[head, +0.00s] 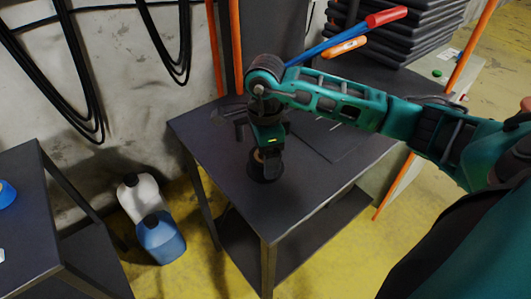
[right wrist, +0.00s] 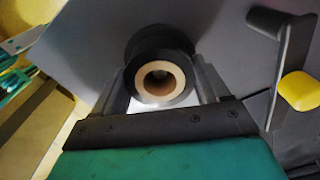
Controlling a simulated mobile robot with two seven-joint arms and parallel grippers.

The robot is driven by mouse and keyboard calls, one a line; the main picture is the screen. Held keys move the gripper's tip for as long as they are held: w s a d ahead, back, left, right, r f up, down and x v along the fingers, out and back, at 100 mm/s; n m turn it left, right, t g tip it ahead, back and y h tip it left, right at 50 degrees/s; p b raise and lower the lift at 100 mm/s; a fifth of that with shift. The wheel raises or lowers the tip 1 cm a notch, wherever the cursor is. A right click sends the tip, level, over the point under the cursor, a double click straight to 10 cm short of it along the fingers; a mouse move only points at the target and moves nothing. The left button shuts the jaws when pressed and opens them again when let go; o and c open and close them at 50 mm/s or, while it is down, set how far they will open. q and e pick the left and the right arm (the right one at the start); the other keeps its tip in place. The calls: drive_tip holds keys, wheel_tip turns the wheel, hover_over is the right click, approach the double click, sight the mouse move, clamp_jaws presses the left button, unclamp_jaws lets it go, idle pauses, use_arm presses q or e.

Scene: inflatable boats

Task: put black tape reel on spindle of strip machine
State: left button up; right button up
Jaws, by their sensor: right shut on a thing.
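The black tape reel (right wrist: 137,86) has a tan core ring with a round hole and sits between my right gripper's fingers. In the head view the reel (head: 265,172) is a dark round shape under my right gripper (head: 268,153), over the near part of the dark table. My right gripper is shut on the reel. A dark round form (right wrist: 160,40) lies just behind the reel in the right wrist view; I cannot tell whether they touch. The strip machine's spindle cannot be made out. My left gripper is out of view.
The dark table (head: 215,160) carries a dark bracket (head: 240,125) beyond the gripper. A bracket with a yellow knob (right wrist: 298,90) shows in the right wrist view. Black trays (head: 410,35) are stacked at the back. White (head: 140,195) and blue (head: 160,238) jugs stand on the floor.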

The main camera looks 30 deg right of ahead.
drive_tip(key=shift+f, duration=0.15)
drive_tip(key=o, duration=1.1)
drive_tip(key=shift+r, duration=0.4)
wheel_tip(320, 180, up, 12)
drive_tip(key=shift+f, duration=0.2)
